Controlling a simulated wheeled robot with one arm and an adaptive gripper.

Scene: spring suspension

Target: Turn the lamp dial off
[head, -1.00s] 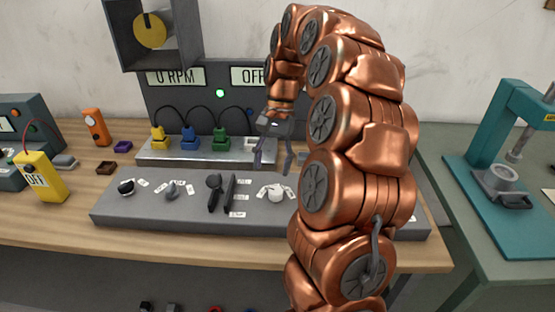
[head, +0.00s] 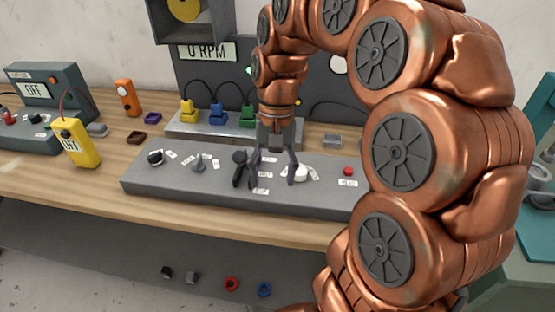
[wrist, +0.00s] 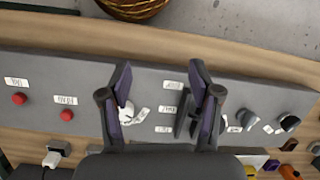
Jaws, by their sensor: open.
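A grey control panel (head: 215,191) lies on the wooden table. It carries a white knob (head: 300,173), a dark lever pair (head: 239,168), a grey knob (head: 198,165) and a black-and-white knob (head: 155,158). The small labels are unreadable, so I cannot tell which is the lamp dial. My gripper (head: 272,178) points down over the panel, open and empty, between the levers and the white knob. In the wrist view, its fingers (wrist: 160,68) are spread. The white knob (wrist: 127,113) is partly hidden beside the left finger, and the levers (wrist: 185,115) are beside the right finger.
A row of yellow (head: 187,111), blue (head: 217,114) and green (head: 247,117) pieces stands on a metal strip behind the panel. A red button (head: 348,171) is at the panel's right. A yellow box (head: 80,143) reading OFF stands at left.

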